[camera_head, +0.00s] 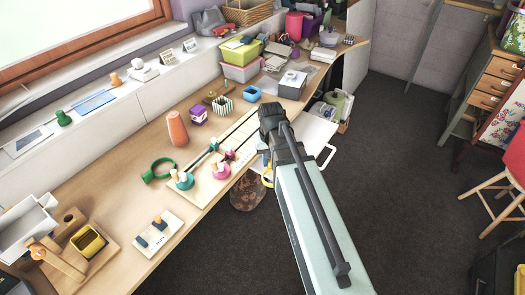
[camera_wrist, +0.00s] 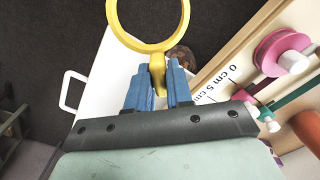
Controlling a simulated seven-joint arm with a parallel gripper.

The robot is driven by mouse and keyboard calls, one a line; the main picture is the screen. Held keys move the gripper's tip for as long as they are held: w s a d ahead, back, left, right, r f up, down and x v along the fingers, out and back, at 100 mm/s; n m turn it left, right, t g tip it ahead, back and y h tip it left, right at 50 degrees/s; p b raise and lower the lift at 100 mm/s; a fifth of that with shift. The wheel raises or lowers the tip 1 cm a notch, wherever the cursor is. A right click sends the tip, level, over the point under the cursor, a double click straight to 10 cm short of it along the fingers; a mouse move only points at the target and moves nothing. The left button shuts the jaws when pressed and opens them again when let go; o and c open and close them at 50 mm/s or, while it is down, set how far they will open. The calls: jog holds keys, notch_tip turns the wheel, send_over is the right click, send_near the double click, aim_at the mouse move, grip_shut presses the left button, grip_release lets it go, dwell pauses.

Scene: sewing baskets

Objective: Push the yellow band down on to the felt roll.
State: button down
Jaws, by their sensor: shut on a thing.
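The yellow band (camera_wrist: 183,28) is a ring with a short tab. My gripper (camera_wrist: 158,82) has its blue fingers shut on the tab, and the ring sticks out beyond the fingertips. In the head view the band (camera_head: 267,181) shows only partly beside my gripper (camera_head: 266,163), past the table's front edge. An orange tapered roll, which looks like the felt roll (camera_head: 177,129), stands upright on the table, to the left of my gripper and apart from the band. Part of an orange thing, likely the same roll (camera_wrist: 309,128), shows at the wrist view's right edge.
A board (camera_head: 205,187) with pink and teal spools lies between the roll and my gripper. A green ring with a tab (camera_head: 160,170) lies left of the board.

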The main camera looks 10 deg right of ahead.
jog(key=shift+s, duration=0.35)
jog(key=w+a+r+m, duration=0.3)
jog(key=w+a+r, duration=0.3)
jog(key=w+a, duration=0.4)
jog(key=w+a+r+m, duration=0.3)
jog(key=w+a+r, duration=0.2)
jog(key=w+a, duration=0.5)
jog(key=w+a+r+m, duration=0.3)
jog(key=w+a+r, duration=0.3)
jog(key=w+a, duration=0.35)
notch_tip(320, 180, down, 6)
jog(key=shift+w+f, duration=0.15)
jog(key=shift+w, duration=0.1)
notch_tip(320, 180, down, 7)
dwell(3.0)
jog(key=c, duration=0.9)
grip_release()
jog(key=shift+d, duration=0.1)
jog(key=shift+c, duration=0.2)
